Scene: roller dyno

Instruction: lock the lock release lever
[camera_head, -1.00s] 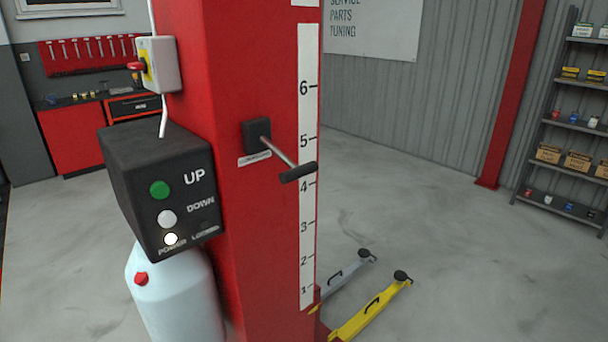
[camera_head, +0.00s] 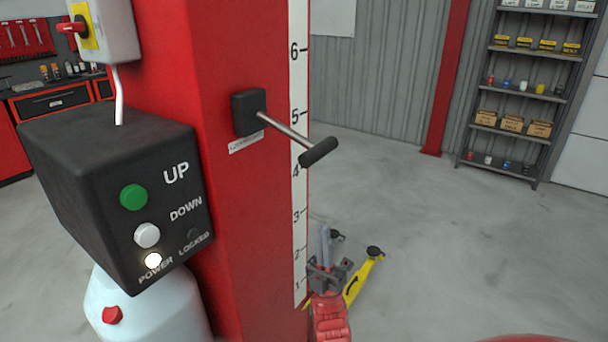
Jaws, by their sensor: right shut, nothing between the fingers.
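The lock release lever (camera_head: 288,131) is a metal rod with a black crossbar grip, sticking out of a black square mount on the red lift post (camera_head: 240,210). It slopes down to the right, with a small label under its mount. My right gripper (camera_head: 324,236) has its fingers pointing up, low beside the post's right edge. It is shut and empty, below the lever and apart from it. My left gripper is not in view.
A black control box (camera_head: 110,190) with UP and DOWN buttons sits left of the lever; its POWER lamp is lit and its LOCKED lamp dark. A yellow lift arm (camera_head: 362,280) lies behind my right gripper. Open floor extends right to a shelf (camera_head: 520,85).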

